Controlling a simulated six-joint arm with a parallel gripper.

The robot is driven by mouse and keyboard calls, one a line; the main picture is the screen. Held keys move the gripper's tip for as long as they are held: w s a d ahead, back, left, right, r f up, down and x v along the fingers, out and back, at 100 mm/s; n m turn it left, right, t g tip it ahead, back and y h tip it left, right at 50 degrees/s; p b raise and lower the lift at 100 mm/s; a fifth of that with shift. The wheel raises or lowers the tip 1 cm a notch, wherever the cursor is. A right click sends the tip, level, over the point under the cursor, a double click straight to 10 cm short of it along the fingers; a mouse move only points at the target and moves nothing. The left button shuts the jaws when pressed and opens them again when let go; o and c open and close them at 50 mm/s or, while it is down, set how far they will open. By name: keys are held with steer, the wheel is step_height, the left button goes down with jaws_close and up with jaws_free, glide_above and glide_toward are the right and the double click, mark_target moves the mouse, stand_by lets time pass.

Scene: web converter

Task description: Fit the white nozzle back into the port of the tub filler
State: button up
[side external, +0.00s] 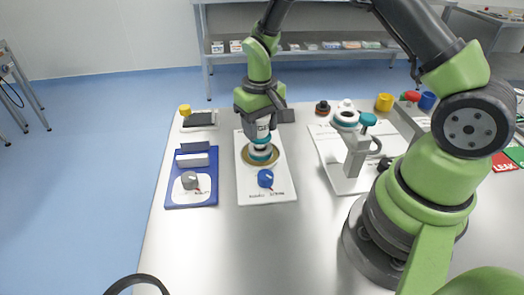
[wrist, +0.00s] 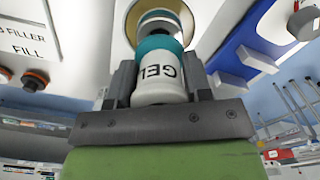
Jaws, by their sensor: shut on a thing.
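My gripper (wrist: 160,84) is shut on a white GEL jar (wrist: 162,92) with a teal band. In the side view my gripper (side external: 262,124) points down, with the jar above or on a gold round dish (side external: 276,158) on a white panel. Whether the jar touches the dish is unclear. The tub filler seems to be the grey stand (side external: 355,160) on a white board to the right, with a teal knob (side external: 368,120) and a white-and-teal round part (side external: 345,118) on top. I cannot tell which part is the white nozzle or where the port is.
A blue knob (side external: 265,178) sits on the panel's near part. A blue panel (side external: 190,198) with a grey knob lies to the left. A yellow cup (side external: 384,102) and other small parts stand at the back right. The table's front middle (side external: 250,245) is clear.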

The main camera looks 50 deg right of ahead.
steer(key=shift+r, duration=2.8)
steer(key=shift+d, duration=0.1)
steer(key=s+d+r+m, duration=0.3)
steer(key=s+d+r, duration=0.1)
steer(key=s+d, duration=0.2)
steer(key=s+d+r+m, duration=0.3)
steer(key=s+d+r, duration=0.1)
steer(key=s+d, duration=0.3)
steer(key=shift+s+d+r, duration=0.3)
steer(key=shift+s+r, duration=0.05)
steer(key=shift+s, duration=0.05)
steer(key=shift+f, duration=0.1)
steer(key=shift+f, duration=2.7)
steer(key=shift+f, duration=1.9)
